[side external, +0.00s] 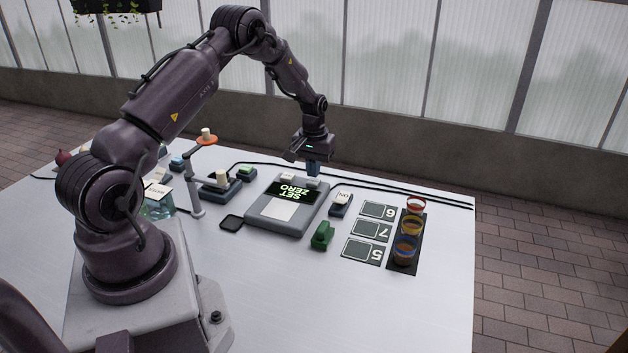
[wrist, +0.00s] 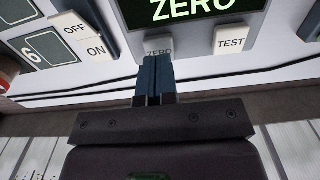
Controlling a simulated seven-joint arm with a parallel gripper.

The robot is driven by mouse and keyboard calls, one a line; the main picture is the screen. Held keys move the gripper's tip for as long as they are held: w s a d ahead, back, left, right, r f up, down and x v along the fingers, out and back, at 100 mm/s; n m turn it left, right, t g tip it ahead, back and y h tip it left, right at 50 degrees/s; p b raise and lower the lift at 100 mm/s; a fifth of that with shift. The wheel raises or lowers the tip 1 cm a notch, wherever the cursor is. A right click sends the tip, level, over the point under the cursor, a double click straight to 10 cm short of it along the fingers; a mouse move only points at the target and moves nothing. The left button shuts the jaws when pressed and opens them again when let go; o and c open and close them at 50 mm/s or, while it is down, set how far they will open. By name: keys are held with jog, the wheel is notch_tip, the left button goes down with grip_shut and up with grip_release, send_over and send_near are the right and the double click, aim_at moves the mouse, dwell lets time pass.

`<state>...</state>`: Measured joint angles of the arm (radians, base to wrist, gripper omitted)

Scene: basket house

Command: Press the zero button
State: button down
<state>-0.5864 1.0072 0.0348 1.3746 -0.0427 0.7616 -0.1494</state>
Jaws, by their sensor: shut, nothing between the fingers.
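The grey device (side external: 258,221) lies on the white table, with a dark screen (side external: 295,191) reading "SET ZERO" in green. Two buttons sit along its far edge. In the wrist view the ZERO button (wrist: 158,46) looks grey and shaded, and the TEST button (wrist: 230,40) beside it is white. My gripper (side external: 313,174) is shut and empty, pointing down over the ZERO button. In the wrist view its blue fingertips (wrist: 153,62) overlap the button's near edge and hide part of it. I cannot tell whether they touch it.
An ON/OFF switch (side external: 341,203) and number cards (side external: 369,229) lie right of the device, with a dark tray of coloured cups (side external: 407,263) beyond. A green block (side external: 321,236) stands near the device's front corner. Black cables (side external: 400,198) run behind. The front table is clear.

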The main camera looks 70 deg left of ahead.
jog(key=shift+f, duration=1.2)
jog(key=shift+r, duration=1.5)
notch_tip(320, 180, up, 6)
